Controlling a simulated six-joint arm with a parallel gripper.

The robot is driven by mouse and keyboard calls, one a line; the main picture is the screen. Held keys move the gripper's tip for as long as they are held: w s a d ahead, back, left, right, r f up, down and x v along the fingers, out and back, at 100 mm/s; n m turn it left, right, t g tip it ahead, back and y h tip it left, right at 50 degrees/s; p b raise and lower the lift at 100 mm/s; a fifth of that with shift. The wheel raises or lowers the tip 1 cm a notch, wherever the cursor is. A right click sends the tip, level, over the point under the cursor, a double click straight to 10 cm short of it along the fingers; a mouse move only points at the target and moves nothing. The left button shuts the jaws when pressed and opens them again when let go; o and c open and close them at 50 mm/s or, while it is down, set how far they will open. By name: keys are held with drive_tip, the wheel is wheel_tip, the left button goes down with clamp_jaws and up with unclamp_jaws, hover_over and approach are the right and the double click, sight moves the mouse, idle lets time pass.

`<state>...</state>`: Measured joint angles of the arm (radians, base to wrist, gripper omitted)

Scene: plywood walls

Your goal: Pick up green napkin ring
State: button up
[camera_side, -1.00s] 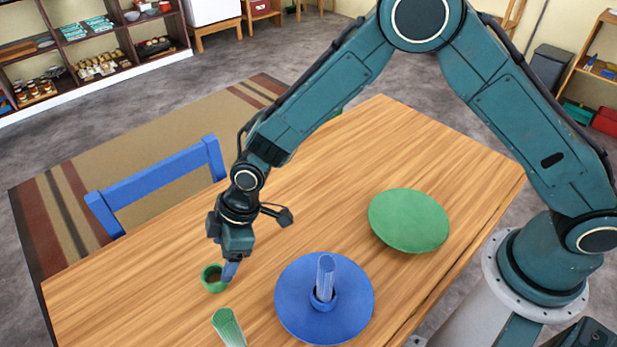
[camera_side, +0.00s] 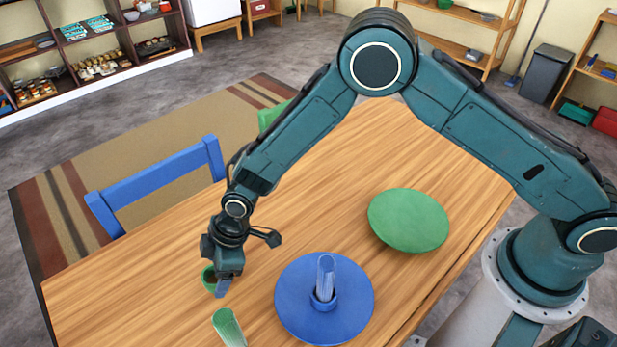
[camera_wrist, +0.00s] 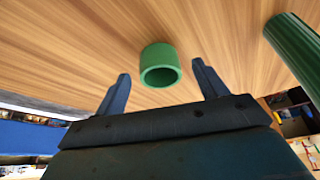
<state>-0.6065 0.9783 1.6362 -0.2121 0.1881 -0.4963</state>
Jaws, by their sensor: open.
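The green napkin ring (camera_side: 208,279) stands on the wooden table in the side view, partly hidden behind my gripper. My gripper (camera_side: 221,288) is low over the table at the ring. In the wrist view the green napkin ring (camera_wrist: 160,65) lies between and beyond the two fingertips of my gripper (camera_wrist: 161,78). The fingers are spread apart with nothing between them that they touch. A gap shows on each side of the ring.
A green plate (camera_side: 408,220) is farther right. A blue chair (camera_side: 155,188) stands at the table's left edge.

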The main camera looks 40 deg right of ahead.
drive_tip(key=shift+x, duration=0.85)
drive_tip(key=c, duration=1.1)
